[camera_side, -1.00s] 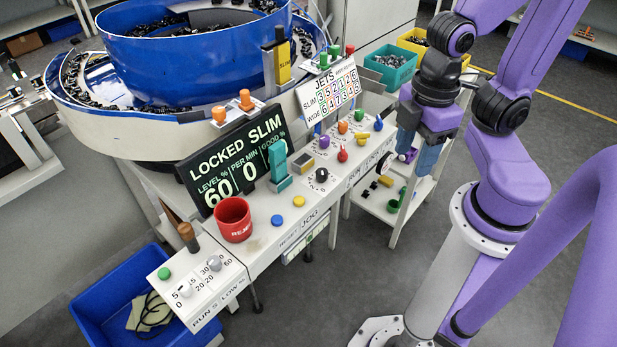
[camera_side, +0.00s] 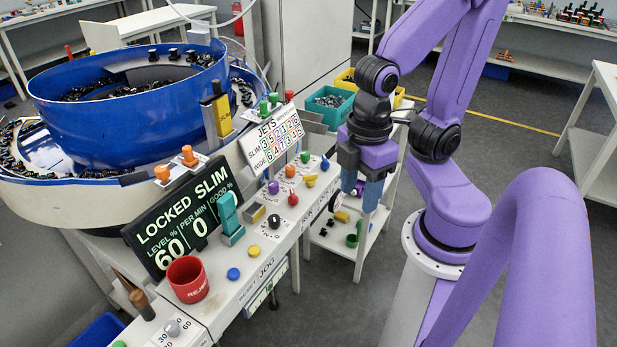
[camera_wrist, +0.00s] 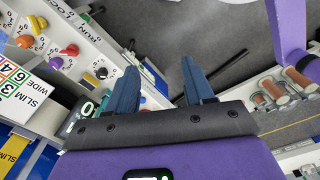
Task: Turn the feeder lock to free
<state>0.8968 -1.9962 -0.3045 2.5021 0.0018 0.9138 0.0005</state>
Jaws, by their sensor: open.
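The display (camera_side: 190,220) reads LOCKED SLIM, level 60, per min 0. The panel (camera_side: 245,291) in front of it carries several coloured knobs and the partly hidden words RUN and LOCK along its front edge. I cannot tell for sure which control is the feeder lock. A round dark-and-white part (camera_side: 335,201) shows at that front edge, beside my fingers. My gripper (camera_side: 362,190) hangs just off the panel's right end, fingers down, open and empty. In the wrist view its two blue fingers (camera_wrist: 162,85) are apart with floor showing between them.
A black knob (camera_side: 274,222), a red knob (camera_side: 292,198) and a teal lever (camera_side: 229,218) stand up from the panel. A red cup (camera_side: 187,279) stands at the near end. The blue feeder bowl (camera_side: 130,125) rises behind. A low shelf (camera_side: 345,240) lies below my gripper.

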